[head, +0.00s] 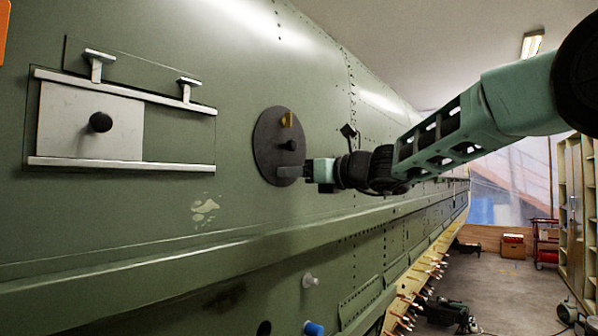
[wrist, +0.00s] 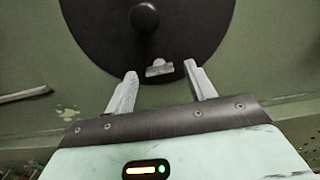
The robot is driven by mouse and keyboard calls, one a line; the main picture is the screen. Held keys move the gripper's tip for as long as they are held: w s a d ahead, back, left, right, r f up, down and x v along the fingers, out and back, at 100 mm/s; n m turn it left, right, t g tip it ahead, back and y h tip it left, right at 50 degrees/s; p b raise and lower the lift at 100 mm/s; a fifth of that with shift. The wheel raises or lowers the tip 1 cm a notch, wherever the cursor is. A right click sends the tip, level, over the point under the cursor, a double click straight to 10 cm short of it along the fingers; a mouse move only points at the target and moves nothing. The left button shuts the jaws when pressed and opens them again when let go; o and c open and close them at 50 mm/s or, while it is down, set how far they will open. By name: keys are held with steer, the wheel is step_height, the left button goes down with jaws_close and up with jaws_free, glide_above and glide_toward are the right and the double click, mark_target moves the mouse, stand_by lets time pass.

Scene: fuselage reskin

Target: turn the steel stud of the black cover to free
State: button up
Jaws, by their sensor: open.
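The black cover (head: 268,146) is a round dark disc on the green fuselage side. It also fills the upper middle of the wrist view (wrist: 90,30). A black knob (head: 290,145) stands out from its middle, and a yellow piece (head: 287,119) sits near its top. The steel stud (wrist: 159,68) is a small pale wing-shaped piece near the cover's lower edge; my gripper hides it in the head view. My gripper (wrist: 160,85) is open, with one finger on each side of the stud and a gap to both. The fingertips (head: 289,172) are at the cover's lower part.
Left of the cover, a white panel (head: 75,122) with a black knob sits between two pale rails (head: 120,163), with two T-shaped handles above. A ledge (head: 200,244) runs along the fuselage below. Shelves (head: 575,210) stand at the far right; the floor there is partly clear.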

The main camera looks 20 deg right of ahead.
steer(key=shift+c, duration=0.3)
steer(key=c, duration=0.9)
steer(key=shift+f+n+b, duration=0.15)
steer(key=shift+n+b, duration=0.25)
steer(key=shift+b, duration=0.4)
steer(key=n+b, duration=1.6)
steer(key=b, duration=0.2)
steer(key=shift+n, duration=0.4)
steer(key=shift+r+n, duration=0.2)
steer(key=shift+n, duration=0.1)
